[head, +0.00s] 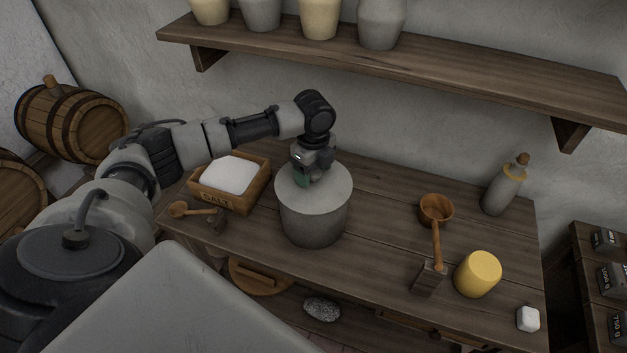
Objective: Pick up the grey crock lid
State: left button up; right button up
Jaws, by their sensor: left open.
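The grey crock (312,222) stands upright on the wooden table. Its round grey lid (330,197) lies on top and looks level. My left arm reaches in from the left, and my left gripper (303,180) points down over the back left part of the lid. The gripper is open. It hides part of the lid, perhaps its handle, and I cannot tell whether the fingers touch the lid. My right gripper is not in view.
A shelf (440,65) with several jars runs above. Table between crock and ladle is clear.

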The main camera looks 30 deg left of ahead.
pick_arm(q)
jog(key=shift+f, duration=0.5)
jog(key=c, duration=1.2)
jog(key=shift+r, duration=0.1)
